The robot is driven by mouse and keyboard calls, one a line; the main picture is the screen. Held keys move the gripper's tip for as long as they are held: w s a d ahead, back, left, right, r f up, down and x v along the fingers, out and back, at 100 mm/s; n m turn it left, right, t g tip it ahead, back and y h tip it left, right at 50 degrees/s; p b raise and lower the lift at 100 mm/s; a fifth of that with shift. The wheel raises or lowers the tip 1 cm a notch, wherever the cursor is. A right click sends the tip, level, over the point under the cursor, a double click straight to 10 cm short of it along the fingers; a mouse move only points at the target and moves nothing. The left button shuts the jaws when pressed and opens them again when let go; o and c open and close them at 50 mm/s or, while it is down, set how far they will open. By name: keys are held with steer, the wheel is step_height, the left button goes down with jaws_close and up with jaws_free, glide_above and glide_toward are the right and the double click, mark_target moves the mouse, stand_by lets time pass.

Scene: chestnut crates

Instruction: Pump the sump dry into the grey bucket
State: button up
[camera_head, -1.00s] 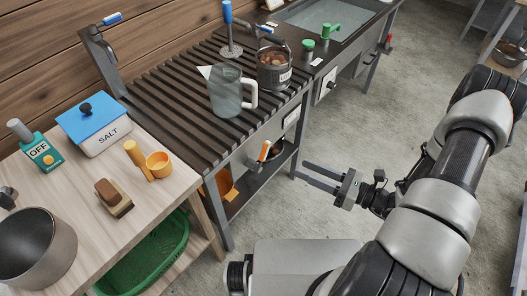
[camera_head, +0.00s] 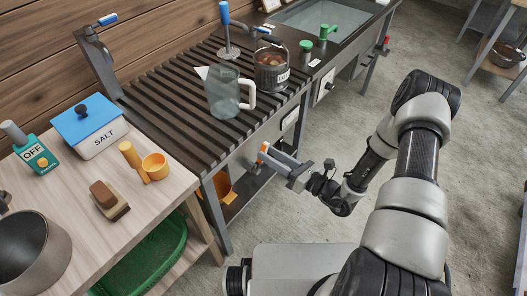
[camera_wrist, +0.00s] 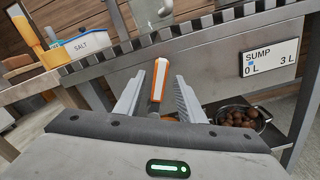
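An orange-and-white lever handle (camera_head: 264,150) sticks out at the front of the slatted bench. In the wrist view the handle (camera_wrist: 160,80) stands between the two fingers of my gripper (camera_wrist: 158,90), with gaps visible beside it. My gripper (camera_head: 275,160) is open in front of the bench. A SUMP gauge plate (camera_wrist: 270,60) marked 0 L to 3 L is on the bench front, with a small blue mark near the 0 L end. A grey bucket (camera_head: 270,84) with a raised handle and brown contents stands on the slats. The sump's inside is hidden.
A clear jug (camera_head: 222,95) stands beside the bucket. A pan of chestnuts (camera_wrist: 262,114) sits on the lower shelf. A water basin (camera_head: 310,14) lies at the back. The left table holds a salt box (camera_head: 95,138), yellow scoop, brush and pot.

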steer(key=shift+x, duration=1.7)
jaws_close()
